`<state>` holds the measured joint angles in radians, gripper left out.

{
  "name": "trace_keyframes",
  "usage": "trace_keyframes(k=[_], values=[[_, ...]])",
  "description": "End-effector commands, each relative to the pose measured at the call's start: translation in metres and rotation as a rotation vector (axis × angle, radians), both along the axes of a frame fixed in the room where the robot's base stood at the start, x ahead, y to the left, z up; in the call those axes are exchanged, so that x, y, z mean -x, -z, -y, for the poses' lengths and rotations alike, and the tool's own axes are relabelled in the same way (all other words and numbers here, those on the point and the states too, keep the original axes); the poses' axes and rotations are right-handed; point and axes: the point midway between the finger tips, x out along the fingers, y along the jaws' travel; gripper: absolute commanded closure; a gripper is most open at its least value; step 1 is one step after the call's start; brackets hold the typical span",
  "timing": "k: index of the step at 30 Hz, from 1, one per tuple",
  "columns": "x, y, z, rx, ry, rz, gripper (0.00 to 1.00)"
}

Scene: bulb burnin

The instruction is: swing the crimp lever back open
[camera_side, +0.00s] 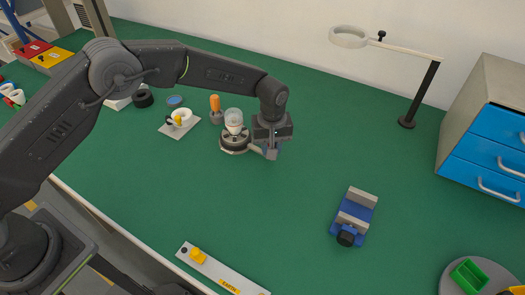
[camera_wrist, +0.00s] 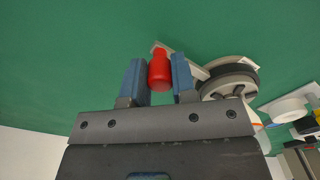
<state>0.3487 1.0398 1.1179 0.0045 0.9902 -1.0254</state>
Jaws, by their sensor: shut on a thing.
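The crimp fixture (camera_side: 234,145) is a round grey and black base on the green bench, with a clear glass bulb (camera_side: 233,117) upright on it. Its round body also shows in the wrist view (camera_wrist: 228,80). The crimp lever (camera_side: 254,149) is a pale bar reaching from the base toward my gripper (camera_side: 271,153). In the wrist view, the lever's red knob (camera_wrist: 160,70) sits between the two blue fingers of my gripper (camera_wrist: 159,78), which is shut on it. In the side view, my gripper hides the knob.
A blue vise (camera_side: 354,215) stands to the right, with a magnifier stand (camera_side: 407,121) behind.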

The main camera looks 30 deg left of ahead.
Motion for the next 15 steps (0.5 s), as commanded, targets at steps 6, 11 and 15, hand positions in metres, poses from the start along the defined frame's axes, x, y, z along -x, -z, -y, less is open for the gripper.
trace_keyframes(k=[6,11,15], values=[[-0.016,0.001,0.0,-0.001,-0.124,0.001,1.0],[-0.023,0.0,0.0,0.0,-0.179,0.0,1.0],[-0.026,0.001,0.0,-0.001,-0.205,0.0,1.0]])
